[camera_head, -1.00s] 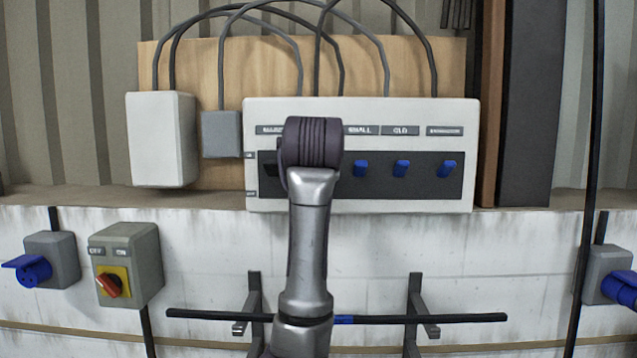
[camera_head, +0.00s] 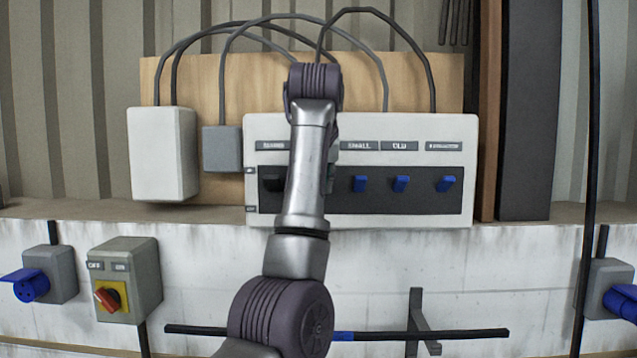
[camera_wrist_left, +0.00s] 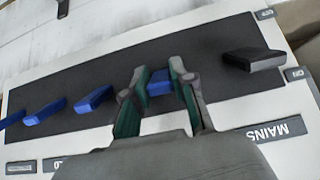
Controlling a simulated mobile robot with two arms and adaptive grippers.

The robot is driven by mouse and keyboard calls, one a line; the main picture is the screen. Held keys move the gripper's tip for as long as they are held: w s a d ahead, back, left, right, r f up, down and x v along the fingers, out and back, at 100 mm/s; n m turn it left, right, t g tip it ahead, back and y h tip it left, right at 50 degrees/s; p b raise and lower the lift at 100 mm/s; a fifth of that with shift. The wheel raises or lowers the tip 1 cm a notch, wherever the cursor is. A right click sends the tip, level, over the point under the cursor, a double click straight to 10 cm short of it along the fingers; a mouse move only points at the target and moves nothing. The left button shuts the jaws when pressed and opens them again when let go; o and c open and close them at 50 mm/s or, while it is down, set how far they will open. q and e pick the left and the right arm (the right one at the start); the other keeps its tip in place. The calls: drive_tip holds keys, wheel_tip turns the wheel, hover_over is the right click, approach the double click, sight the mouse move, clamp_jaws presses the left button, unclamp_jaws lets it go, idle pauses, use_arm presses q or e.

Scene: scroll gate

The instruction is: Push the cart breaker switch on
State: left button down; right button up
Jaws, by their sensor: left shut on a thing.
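The white breaker panel (camera_head: 400,218) is on the wall, with a black strip carrying a black MAINS switch (camera_head: 271,183) at left and blue switches. The blue switches labelled SMALL (camera_head: 360,184) and OLD (camera_head: 400,184) are visible, with another blue one (camera_head: 446,183) at the far right. My left arm hides the spot beside MAINS in the head view. In the left wrist view, which sees the panel upside down, my left gripper (camera_wrist_left: 160,74) is shut on the blue switch beside MAINS (camera_wrist_left: 159,84), one finger on each side. Its label is hidden. My right gripper is not in view.
A white box (camera_head: 162,155) and a small grey box (camera_head: 221,150) sit left of the panel. Below are a rotary switch box (camera_head: 140,280) and blue sockets at both sides. Cables arch above the panel. A dark bar (camera_head: 430,335) crosses low in front.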

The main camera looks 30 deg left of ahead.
use_arm(q)
drive_tip(key=c, duration=1)
unclamp_jaws()
drive_tip(key=shift+o, duration=0.2)
drive_tip(key=v, duration=1.2)
drive_tip(key=shift+w, duration=0.1)
